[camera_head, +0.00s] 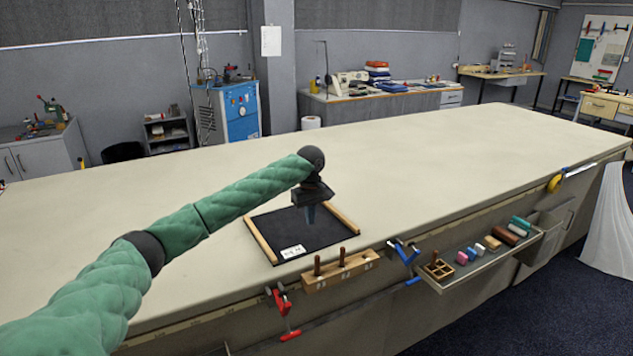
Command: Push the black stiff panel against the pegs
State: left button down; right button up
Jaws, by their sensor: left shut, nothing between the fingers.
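The black stiff panel (322,237) lies flat on the table between two wooden rails, a left one (261,242) and a right one (345,219). It has a white label (292,251) near its front left corner. Two brown pegs, the left (317,264) and the right (342,256), stand in a wooden block (340,272) at the table's front edge, just in front of the panel. My left gripper (310,217) points down over the panel, shut and empty. I cannot tell whether its tips touch the panel. My right gripper is not in view.
The long cloth table (430,160) is clear around the panel. Red clamps (283,305) and blue clamps (405,252) hang at the front edge. A tray (490,262) with small coloured pieces sticks out at the front right. A yellow tool (555,183) is farther right.

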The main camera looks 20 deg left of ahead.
aim_at(284, 235)
jog(key=i+j, duration=0.25)
jog(key=i, duration=0.15)
jog(key=i+j, duration=0.25)
jog(key=i, duration=0.15)
jog(key=i+j, duration=0.25)
jog(key=i, duration=0.15)
